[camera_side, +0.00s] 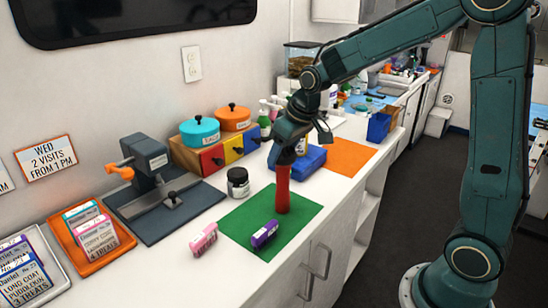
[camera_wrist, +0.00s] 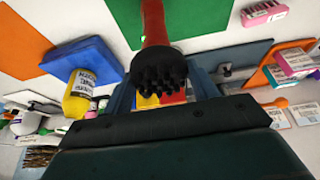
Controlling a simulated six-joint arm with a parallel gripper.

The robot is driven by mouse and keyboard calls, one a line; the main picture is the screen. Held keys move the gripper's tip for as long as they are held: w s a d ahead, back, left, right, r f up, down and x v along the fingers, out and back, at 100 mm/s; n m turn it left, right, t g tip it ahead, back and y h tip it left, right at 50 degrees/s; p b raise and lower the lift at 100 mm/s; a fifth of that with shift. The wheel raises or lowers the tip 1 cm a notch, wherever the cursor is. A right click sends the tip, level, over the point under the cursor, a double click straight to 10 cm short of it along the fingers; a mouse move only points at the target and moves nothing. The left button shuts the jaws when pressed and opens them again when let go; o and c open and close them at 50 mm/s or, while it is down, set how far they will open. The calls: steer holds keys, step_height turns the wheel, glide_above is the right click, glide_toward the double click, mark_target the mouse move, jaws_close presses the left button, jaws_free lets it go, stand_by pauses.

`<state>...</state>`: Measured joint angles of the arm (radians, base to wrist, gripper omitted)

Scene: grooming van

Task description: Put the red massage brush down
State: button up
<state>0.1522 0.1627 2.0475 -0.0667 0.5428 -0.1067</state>
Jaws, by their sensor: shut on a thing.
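The red massage brush (camera_side: 283,188) stands about upright, red handle down, over the green mat (camera_side: 236,222). Its handle's lower end appears at the mat; I cannot tell whether it touches. My gripper (camera_side: 286,150) is shut on the brush near its black head, at the top. In the wrist view, the black bristled head (camera_wrist: 158,74) faces the camera between the fingers, and the red handle (camera_wrist: 153,22) runs away toward the green mat (camera_wrist: 193,18). The handle's far end is cut off there.
A purple item (camera_side: 264,234) lies on the green mat's front part, and a pink item (camera_side: 203,239) lies just left of the mat. A dark-lidded jar (camera_side: 238,184) stands behind. A blue object (camera_side: 311,158) and a bare orange mat (camera_side: 349,157) are to the right.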

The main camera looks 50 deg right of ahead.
steer(key=shift+f, duration=0.1)
steer(key=o, duration=1.6)
steer(key=shift+c, duration=0.2)
steer(key=v, duration=1.2)
steer(key=shift+s, duration=0.15)
steer(key=s+a+f, duration=0.1)
steer(key=s+a, duration=0.1)
steer(key=s, duration=0.8)
steer(key=s+a+f+t, duration=0.1)
steer(key=s+a+f, duration=0.1)
steer(key=s, duration=0.8)
steer(key=shift+s+a+f, duration=0.2)
steer(key=shift+a, duration=0.3)
